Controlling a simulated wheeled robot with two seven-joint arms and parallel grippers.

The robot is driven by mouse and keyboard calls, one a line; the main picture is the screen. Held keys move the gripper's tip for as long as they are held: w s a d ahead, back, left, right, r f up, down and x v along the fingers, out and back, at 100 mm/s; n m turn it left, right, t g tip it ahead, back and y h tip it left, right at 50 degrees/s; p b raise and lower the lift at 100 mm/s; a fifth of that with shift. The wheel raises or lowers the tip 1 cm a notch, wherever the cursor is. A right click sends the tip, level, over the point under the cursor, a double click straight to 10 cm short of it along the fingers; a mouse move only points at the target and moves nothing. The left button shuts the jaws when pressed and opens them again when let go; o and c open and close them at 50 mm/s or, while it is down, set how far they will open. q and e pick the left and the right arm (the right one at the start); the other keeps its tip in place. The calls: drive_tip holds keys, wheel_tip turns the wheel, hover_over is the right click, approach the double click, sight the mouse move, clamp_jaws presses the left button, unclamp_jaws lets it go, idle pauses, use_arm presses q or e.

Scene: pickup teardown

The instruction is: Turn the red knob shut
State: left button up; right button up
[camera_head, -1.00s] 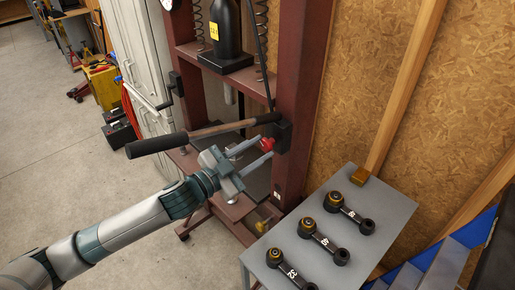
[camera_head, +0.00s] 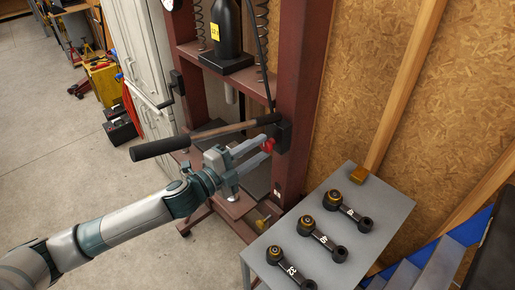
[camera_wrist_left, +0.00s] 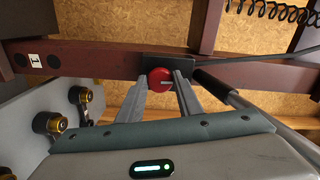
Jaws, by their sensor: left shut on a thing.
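The red knob (camera_head: 268,145) sits on a dark block (camera_head: 283,134) on the right post of the maroon press frame (camera_head: 303,75). My left gripper (camera_head: 264,148) reaches in from the left with its two fingers around the knob. In the left wrist view the round knob (camera_wrist_left: 160,78) with a pale mark on its face shows between the fingertips (camera_wrist_left: 161,83), which are closed on its sides. The right gripper is in neither view.
A long lever with a black grip (camera_head: 156,147) passes just above my left gripper. A grey table (camera_head: 376,232) with several dark arms with bushings stands at the right front. A black bottle (camera_head: 226,35) stands on the press above. Open concrete floor lies at the left.

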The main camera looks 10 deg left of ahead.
use_arm(q)
drive_tip(key=shift+m, duration=0.3)
drive_tip(key=o, duration=1)
drive_tip(key=shift+o, duration=0.2)
drive_tip(key=shift+s, duration=0.1)
drive_tip(key=shift+s+a+f+b, duration=0.15)
drive_tip(key=shift+s+a+b, duration=0.2)
drive_tip(key=shift+s+a, duration=0.1)
drive_tip(key=b+v, duration=0.8)
drive_tip(key=v, duration=0.8)
